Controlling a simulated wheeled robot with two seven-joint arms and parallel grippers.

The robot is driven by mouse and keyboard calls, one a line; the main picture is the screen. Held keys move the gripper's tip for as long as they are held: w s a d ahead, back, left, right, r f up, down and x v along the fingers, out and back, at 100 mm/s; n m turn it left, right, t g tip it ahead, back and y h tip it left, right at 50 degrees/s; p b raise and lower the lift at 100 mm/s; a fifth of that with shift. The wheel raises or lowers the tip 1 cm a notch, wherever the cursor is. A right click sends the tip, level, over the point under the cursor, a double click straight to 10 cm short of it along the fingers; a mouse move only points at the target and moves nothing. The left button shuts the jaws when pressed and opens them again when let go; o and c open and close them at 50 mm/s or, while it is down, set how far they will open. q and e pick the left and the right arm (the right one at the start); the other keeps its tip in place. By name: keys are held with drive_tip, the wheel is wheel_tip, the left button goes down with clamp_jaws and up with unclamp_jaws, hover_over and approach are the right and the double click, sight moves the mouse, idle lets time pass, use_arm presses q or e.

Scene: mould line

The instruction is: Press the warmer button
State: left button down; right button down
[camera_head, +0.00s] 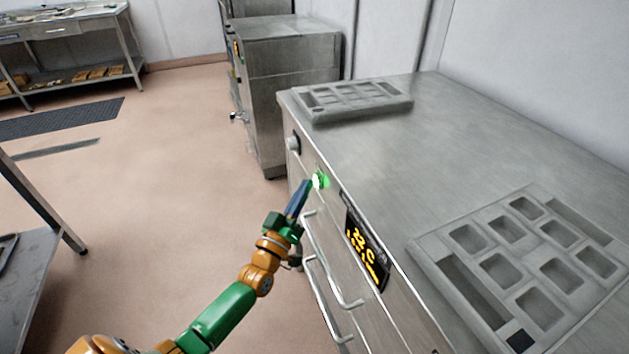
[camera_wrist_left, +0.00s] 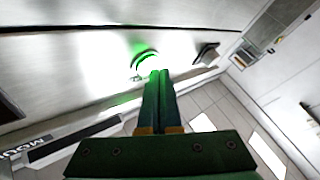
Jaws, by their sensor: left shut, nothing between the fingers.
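The warmer (camera_head: 470,140) is a steel counter-height cabinet on the right of the head view. Its button (camera_head: 321,180) glows green on the front face, left of the display. In the left wrist view the glowing button (camera_wrist_left: 147,63) sits just beyond the fingertips. My left gripper (camera_head: 308,186) is shut and empty, its fingertips at the button; they also show in the left wrist view (camera_wrist_left: 158,75). The tips overlap the button's edge in both views; I cannot tell whether they touch it. My right gripper is not in view.
A display (camera_head: 367,250) reading in yellow and bar handles (camera_head: 322,265) are on the warmer front. A dark knob (camera_head: 294,143) is farther along. Two moulded trays (camera_head: 352,98) (camera_head: 481,317) lie on top. Another steel cabinet (camera_head: 290,95) stands behind. Floor at left is open.

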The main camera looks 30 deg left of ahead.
use_arm(q)
drive_tip(key=s+a+p, duration=0.1)
drive_tip(key=s+a, duration=0.3)
drive_tip(key=shift+s, duration=0.35)
idle(0.3)
drive_tip(key=s+d+f+m+g+p, duration=0.25)
drive_tip(key=s+f+g, duration=0.4)
drive_tip(key=f, duration=0.65)
drive_tip(key=s+d+f+m+g+p, duration=0.25)
drive_tip(key=s+f+g, duration=0.35)
drive_tip(key=f, duration=0.6)
drive_tip(key=s+d+f+m+g+p, duration=0.1)
drive_tip(key=s+d+f+g, duration=0.2)
drive_tip(key=s, duration=0.9)
drive_tip(key=s+d+f+m+g+h+p, duration=0.1)
drive_tip(key=s+f+g, duration=0.4)
drive_tip(key=s, duration=0.7)
drive_tip(key=d+f+m+p, duration=0.1)
drive_tip(key=d, duration=0.1)
drive_tip(key=shift+d+m, duration=0.3)
drive_tip(key=shift+d, duration=0.1)
